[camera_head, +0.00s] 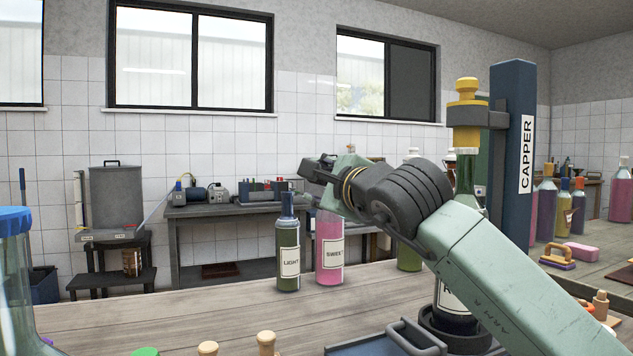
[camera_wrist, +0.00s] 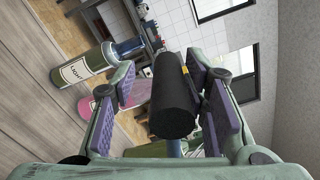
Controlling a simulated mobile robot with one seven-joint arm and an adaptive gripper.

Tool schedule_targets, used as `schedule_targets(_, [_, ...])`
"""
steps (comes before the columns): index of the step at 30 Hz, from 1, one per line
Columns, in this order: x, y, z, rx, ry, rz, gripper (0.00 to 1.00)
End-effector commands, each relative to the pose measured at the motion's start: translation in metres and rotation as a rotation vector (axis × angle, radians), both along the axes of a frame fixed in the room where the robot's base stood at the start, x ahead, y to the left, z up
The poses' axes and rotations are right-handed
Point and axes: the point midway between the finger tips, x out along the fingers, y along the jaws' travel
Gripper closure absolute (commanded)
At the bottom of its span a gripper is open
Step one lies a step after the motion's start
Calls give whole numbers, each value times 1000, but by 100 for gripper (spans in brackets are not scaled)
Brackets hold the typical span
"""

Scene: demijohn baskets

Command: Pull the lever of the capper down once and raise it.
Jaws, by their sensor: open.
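The capper is a dark blue column (camera_head: 512,150) with a "CAPPER" label and a yellow capping head (camera_head: 467,105). A dark bottle (camera_head: 455,295) stands upright under the head on a round black base. In the wrist view a thick black cylindrical grip (camera_wrist: 173,102), seemingly the lever's handle, lies between the fingers of my gripper (camera_wrist: 158,72). The purple-padded fingers are open on both sides of it; I cannot tell whether they touch it. In the head view my gripper (camera_head: 320,168) is left of the capper, and my arm hides the lever.
A green bottle labelled LIGHT (camera_head: 288,250) and a pink bottle labelled SWEET (camera_head: 329,250) stand on the wooden table (camera_head: 190,310) below my gripper. Corks stand at the front edge. A large blue-lidded jar (camera_head: 12,270) is at far left. The table's left middle is clear.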

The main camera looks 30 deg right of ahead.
Motion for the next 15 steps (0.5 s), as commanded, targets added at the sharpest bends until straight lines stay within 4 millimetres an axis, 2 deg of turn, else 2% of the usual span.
schedule_targets(9, [-69, 2, 2, -1, -5, -4, 58])
schedule_targets(15, [-98, 6, 2, -1, -4, -2, 58])
